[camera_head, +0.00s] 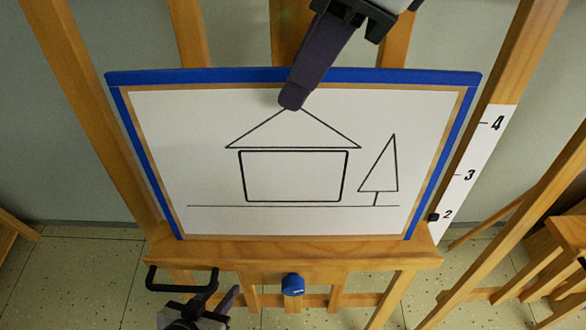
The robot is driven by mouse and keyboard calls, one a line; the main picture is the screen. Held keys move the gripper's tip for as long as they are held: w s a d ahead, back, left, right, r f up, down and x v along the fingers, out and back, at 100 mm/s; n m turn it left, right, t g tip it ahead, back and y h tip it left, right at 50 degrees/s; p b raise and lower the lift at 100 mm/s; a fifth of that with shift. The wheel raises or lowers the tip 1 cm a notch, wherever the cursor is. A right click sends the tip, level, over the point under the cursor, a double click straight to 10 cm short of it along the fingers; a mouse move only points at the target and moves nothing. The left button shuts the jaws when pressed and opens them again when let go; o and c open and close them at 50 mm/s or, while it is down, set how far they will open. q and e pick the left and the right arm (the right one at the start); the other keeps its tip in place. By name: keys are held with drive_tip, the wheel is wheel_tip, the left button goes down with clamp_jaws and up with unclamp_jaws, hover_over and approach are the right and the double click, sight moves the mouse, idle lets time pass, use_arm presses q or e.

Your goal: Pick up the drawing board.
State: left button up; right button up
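The drawing board (274,215) has a blue frame along its top and sides and stands on the wooden easel (290,250). Its white sheet shows a line drawing of a house and a tree. My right gripper (291,103) comes in from the top. One purple finger lies across the middle of the board's blue top edge, its tip over the roof peak. Its other finger is hidden, so grip and contact are unclear. My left gripper (222,298) is low at the left, below the easel ledge and apart from the board. Its finger opening is unclear.
A blue knob (293,284) sits below the ledge. Other wooden furniture (560,250) stands at the right. Speckled floor shows below.

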clamp_jaws()
drive_tip(key=shift+w+r, duration=0.1)
idle(1.2)
